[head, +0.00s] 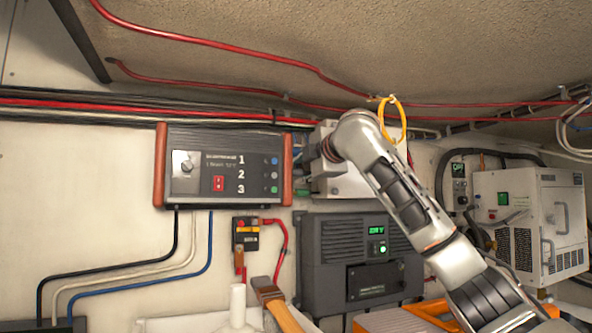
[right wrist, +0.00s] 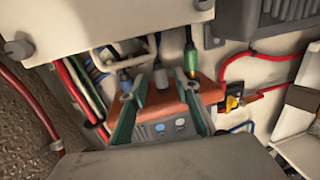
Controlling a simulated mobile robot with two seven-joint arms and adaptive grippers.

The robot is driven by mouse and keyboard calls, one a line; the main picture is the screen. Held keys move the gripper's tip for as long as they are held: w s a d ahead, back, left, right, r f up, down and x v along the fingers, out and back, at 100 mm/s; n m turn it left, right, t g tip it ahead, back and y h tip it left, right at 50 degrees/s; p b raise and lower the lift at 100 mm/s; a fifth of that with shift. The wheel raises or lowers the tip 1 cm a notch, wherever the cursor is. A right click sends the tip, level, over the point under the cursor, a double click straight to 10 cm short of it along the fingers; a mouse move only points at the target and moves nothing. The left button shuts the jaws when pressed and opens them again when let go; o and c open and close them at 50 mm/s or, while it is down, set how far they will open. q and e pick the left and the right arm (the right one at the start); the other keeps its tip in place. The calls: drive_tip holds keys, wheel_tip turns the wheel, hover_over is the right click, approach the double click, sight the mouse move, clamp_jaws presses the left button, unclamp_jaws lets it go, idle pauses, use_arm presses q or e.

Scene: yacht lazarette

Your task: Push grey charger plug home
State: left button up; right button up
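The charger (head: 230,172) is a dark wall box with orange-brown end cheeks, numbers 1, 2, 3 and three small lamps. In the right wrist view its orange cheek (right wrist: 205,90) carries three cabled plugs in a row. The grey plug (right wrist: 162,80) is in the middle, between a blue-marked plug (right wrist: 126,82) and a green one (right wrist: 190,64). My right gripper (right wrist: 162,95) is open, its two teal fingers apart on either side of the grey plug. I cannot tell whether they touch it or how deep it sits. My left gripper is out of view.
A pale box (head: 350,182) stands behind my right forearm, close to the charger. A dark grey unit (head: 345,255) is below, with a small red-and-black switch (head: 245,233) beside it. Red cables (head: 215,42) run overhead.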

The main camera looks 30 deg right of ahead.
sight(298, 171)
drive_tip(key=shift+w+f+p, duration=0.2)
drive_tip(key=shift+w+p, duration=0.15)
drive_tip(key=shift+w, duration=0.9)
drive_tip(key=shift+w+f, duration=0.1)
drive_tip(key=shift+w, duration=0.3)
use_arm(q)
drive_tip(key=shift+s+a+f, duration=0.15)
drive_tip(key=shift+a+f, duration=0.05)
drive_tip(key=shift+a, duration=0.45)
use_arm(e)
drive_tip(key=shift+d, duration=0.1)
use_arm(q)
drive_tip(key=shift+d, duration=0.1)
